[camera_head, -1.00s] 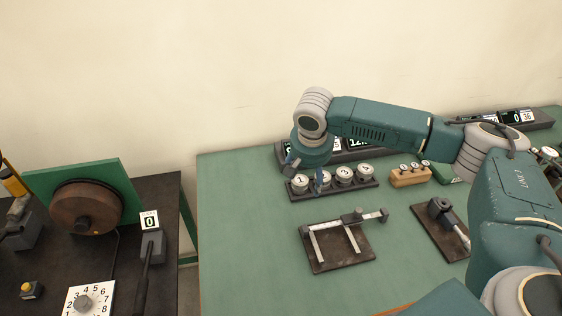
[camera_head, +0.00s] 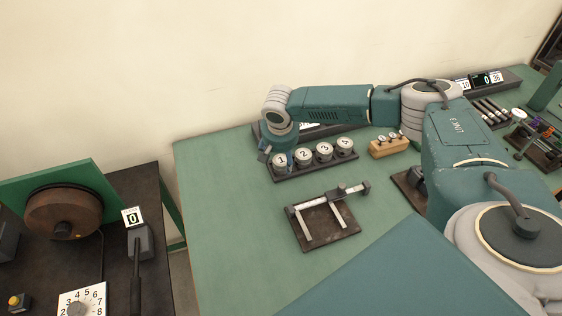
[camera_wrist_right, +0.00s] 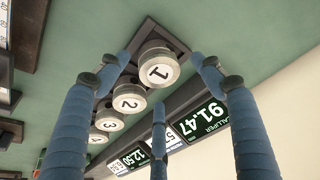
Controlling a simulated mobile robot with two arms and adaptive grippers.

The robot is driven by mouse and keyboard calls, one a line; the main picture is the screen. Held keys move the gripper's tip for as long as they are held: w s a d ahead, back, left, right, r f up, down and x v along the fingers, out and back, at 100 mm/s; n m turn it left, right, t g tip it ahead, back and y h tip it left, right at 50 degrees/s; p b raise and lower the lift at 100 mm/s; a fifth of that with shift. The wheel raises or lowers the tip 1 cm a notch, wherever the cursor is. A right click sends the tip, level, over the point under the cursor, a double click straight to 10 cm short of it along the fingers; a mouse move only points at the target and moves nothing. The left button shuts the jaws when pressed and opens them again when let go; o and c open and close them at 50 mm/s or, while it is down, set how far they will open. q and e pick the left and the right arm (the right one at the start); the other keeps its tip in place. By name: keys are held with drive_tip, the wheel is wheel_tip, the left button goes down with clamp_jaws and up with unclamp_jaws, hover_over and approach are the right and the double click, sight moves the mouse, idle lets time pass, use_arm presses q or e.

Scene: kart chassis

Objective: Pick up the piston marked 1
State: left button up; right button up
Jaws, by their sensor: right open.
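The piston marked 1 (camera_head: 281,160) stands upright at the left end of a dark rack (camera_head: 318,165) with pistons 2 (camera_head: 303,154), 3 (camera_head: 324,149) and 4 (camera_head: 345,143) beside it. In the right wrist view, piston 1 (camera_wrist_right: 158,70) shows its pale numbered top between the spread blue fingers of my right gripper (camera_wrist_right: 160,62). The fingers are open, and I cannot tell if any touches it. In the head view my right gripper (camera_head: 274,157) is over the rack's left end, its fingers partly hidden by the wrist. My left gripper is not in view.
Displays (camera_wrist_right: 200,122) stand close behind the rack. A caliper on a dark plate (camera_head: 326,228) lies in front, and a wooden block with small pins (camera_head: 388,149) is to the right. The green table (camera_head: 220,200) is clear at the left.

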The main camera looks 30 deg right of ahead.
drive_tip(key=shift+x, duration=1.05)
drive_tip(key=c, duration=1.2)
drive_tip(key=shift+c, duration=0.2)
drive_tip(key=shift+r, duration=0.15)
